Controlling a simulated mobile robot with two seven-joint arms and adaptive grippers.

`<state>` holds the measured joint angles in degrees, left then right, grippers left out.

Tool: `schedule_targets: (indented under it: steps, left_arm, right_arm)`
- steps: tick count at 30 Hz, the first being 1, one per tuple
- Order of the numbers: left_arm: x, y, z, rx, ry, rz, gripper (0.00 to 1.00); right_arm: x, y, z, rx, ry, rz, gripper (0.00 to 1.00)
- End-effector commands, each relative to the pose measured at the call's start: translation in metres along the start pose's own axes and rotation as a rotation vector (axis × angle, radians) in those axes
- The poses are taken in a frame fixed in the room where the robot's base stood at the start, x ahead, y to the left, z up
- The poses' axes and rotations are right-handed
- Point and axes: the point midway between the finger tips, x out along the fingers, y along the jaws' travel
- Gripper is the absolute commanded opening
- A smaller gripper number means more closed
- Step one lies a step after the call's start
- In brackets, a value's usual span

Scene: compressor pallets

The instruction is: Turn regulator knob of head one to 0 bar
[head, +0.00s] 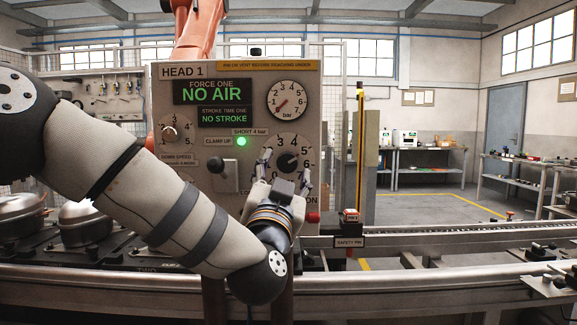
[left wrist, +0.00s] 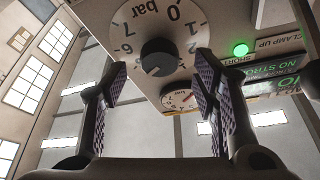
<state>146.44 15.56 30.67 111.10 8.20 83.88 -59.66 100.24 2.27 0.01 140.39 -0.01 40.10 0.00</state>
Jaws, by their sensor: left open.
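The HEAD 1 panel (head: 237,72) stands upright in front of me. Its black regulator knob (head: 288,161) sits on a round bar scale at the lower right; the left wrist view shows the knob (left wrist: 160,57) and scale (left wrist: 125,28) close up. A pale mark is on the knob, but its exact reading is unclear. My left gripper (head: 284,170) is open, with its fingers to either side of the knob. In the left wrist view, gaps show between the knob and both finger pads (left wrist: 160,85). My right gripper is out of view.
The pressure gauge (head: 287,100) above has its red needle toward the lower left, near the low end. A green lamp (head: 241,141) is lit. A speed knob (head: 170,134) and a lever (head: 217,163) are left of the regulator. A safety pin post (head: 351,215) stands to the right.

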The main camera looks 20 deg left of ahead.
Motion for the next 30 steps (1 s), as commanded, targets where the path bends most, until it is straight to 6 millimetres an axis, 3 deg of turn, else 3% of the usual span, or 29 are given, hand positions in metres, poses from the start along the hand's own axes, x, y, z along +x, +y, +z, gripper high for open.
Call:
schedule_targets:
  steps: [6, 14, 21, 30]
  left_arm:
    - [0.029, -0.001, 0.000, 0.000, 0.001, -0.001, 0.54]
    - [0.031, 0.000, 0.000, 0.000, 0.000, 0.001, 0.54]
    - [0.031, 0.000, 0.000, 0.000, 0.000, 0.001, 0.06]
    - [0.031, 0.000, 0.000, -0.024, 0.001, -0.009, 0.06]
  right_arm:
    - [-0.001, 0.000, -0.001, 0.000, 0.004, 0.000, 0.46]
    - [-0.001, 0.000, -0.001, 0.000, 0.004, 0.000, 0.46]
    - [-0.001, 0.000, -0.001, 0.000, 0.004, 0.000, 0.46]
    - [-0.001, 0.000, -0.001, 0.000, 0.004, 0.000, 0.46]
